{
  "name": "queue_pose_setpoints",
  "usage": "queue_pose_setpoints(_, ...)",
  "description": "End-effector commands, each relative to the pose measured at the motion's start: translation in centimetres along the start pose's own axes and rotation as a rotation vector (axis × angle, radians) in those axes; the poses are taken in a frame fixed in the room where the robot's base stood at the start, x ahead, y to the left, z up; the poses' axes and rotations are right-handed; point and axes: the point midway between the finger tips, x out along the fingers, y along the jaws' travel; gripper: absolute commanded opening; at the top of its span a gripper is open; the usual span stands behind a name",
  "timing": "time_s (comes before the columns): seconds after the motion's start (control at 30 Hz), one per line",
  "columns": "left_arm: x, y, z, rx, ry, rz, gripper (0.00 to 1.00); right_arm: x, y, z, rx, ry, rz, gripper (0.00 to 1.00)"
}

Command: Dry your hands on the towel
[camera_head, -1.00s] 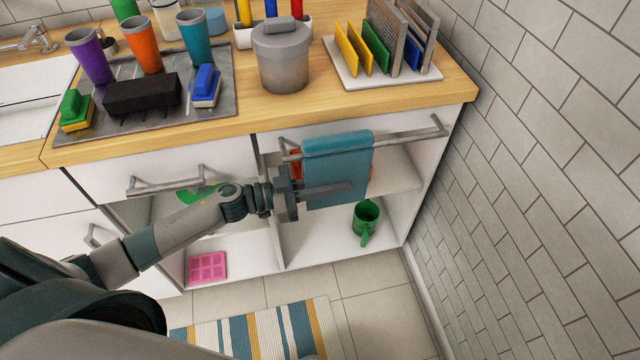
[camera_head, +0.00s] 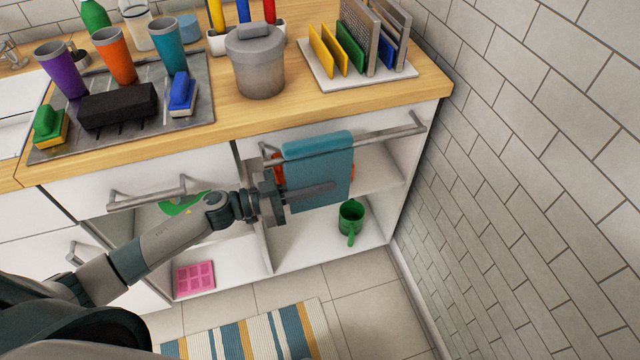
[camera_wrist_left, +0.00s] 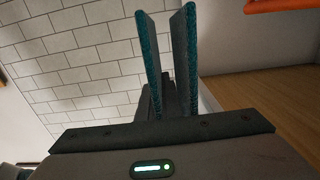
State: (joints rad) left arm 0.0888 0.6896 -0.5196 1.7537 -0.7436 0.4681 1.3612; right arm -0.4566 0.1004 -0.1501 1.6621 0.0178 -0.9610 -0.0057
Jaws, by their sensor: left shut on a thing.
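The teal towel (camera_head: 322,165) hangs folded over a metal rail (camera_head: 388,133) on the front of the counter unit. My left gripper (camera_head: 318,192) reaches in from the left at the towel's lower half, with one finger lying across its front. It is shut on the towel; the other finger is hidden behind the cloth. In the left wrist view, the towel's layers show as two upright teal edges (camera_wrist_left: 152,65) just ahead of the gripper body. My right gripper is not in view.
Under the counter (camera_head: 222,123), open shelves hold a green mug (camera_head: 350,217), a pink mould (camera_head: 195,278) and an orange thing partly behind the towel. A tiled wall (camera_head: 530,180) stands to the right. A striped rug (camera_head: 250,335) lies on the floor.

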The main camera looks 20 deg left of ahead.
Motion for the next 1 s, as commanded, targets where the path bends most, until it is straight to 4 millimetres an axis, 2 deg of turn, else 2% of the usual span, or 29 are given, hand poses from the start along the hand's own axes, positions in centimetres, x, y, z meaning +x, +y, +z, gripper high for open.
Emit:
queue_pose_setpoints(0.17, 0.0, 0.0, 0.0, 0.000, 0.000, 0.000, 0.00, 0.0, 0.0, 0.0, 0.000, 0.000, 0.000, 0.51)
queue_pose_setpoints(0.3, 0.0, 0.0, 0.0, 0.000, 0.000, 0.000, 0.27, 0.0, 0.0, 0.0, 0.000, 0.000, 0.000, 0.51)
queue_pose_setpoints(0.77, -0.1, 0.0, 0.0, 0.000, 0.000, 0.000, 0.27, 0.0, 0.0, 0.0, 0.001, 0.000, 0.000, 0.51)
queue_pose_setpoints(1.0, -1.5, 0.0, 0.1, 0.001, -0.002, -0.001, 0.27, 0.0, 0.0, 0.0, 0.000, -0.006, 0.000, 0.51)
